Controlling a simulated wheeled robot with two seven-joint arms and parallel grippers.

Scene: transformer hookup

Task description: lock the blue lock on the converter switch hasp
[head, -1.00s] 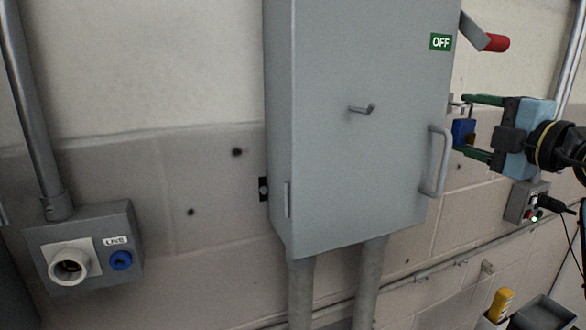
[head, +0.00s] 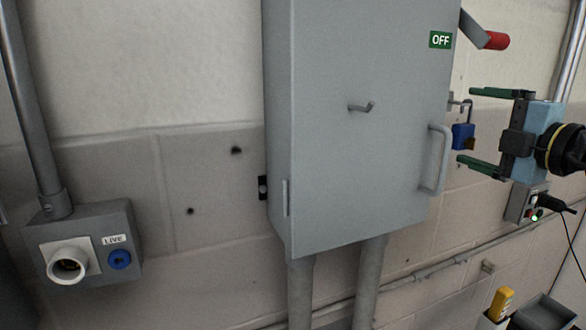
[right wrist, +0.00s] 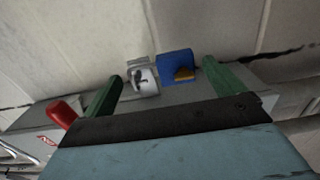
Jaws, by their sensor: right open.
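The blue lock (head: 462,137) hangs at the hasp (head: 458,104) on the right side of the grey converter switch box (head: 350,180). Whether its shackle is closed cannot be told. In the right wrist view the blue lock (right wrist: 176,68) and the metal hasp (right wrist: 142,78) lie between the fingertips. My right gripper (head: 473,126) is open, its green fingers above and below the lock, a little to its right and apart from it. It also shows in the right wrist view (right wrist: 165,80). My left gripper is not in view.
A lever with a red handle (head: 496,41) is at the box's upper right, beside a green OFF label (head: 440,40). A door handle (head: 437,160) sticks out near the lock. A small grey box with a cable (head: 522,204) is below my gripper.

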